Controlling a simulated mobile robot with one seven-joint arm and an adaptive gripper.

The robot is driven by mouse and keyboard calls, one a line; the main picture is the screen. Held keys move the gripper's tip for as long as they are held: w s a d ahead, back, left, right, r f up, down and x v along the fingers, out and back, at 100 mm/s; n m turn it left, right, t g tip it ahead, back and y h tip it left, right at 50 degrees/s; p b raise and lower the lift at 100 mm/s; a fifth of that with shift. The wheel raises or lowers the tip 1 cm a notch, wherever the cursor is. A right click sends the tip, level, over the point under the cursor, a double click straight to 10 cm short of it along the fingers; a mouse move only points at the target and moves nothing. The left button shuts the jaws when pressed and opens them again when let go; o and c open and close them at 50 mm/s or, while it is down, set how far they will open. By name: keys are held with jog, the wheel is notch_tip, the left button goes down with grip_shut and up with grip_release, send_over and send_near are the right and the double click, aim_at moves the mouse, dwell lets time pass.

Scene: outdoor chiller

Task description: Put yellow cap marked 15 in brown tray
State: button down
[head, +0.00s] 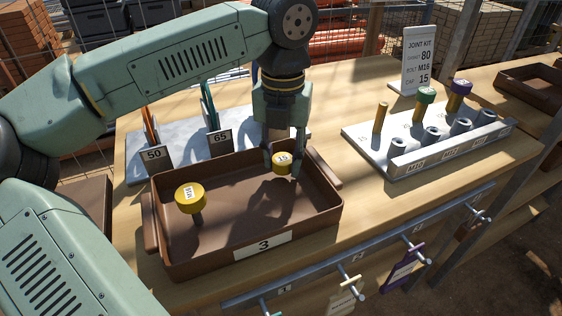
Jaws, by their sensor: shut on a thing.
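My gripper (282,167) points down over the back right of the brown tray (185,262), which carries a label 3. Its fingers are shut on a small yellow cap (282,168), one finger on each side. The cap's white top label seems to read 15. The cap is within the tray's outline, near the back wall; I cannot tell whether it touches the floor. A yellow-headed bolt (190,200) with a dark stem is in the tray's left part, its label small and hard to read.
A joint kit sign (417,58) lists 80, M16 and 15. A pale rack (400,150) at right holds several pegs and grey sockets. Holders marked 50 (155,155) and 65 (220,138) stand behind the tray. Tags hang on hooks along the table's front rail (320,285).

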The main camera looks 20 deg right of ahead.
aim_at(283, 159)
jog(key=shift+f, duration=1)
jog(key=shift+f, duration=0.1)
jog(key=shift+f, duration=0.2)
jog(key=c, duration=1.4)
grip_release()
jog(key=shift+r, duration=0.15)
notch_tip(283, 159, up, 12)
jog(key=shift+r+b, duration=0.15)
jog(key=shift+b, duration=0.25)
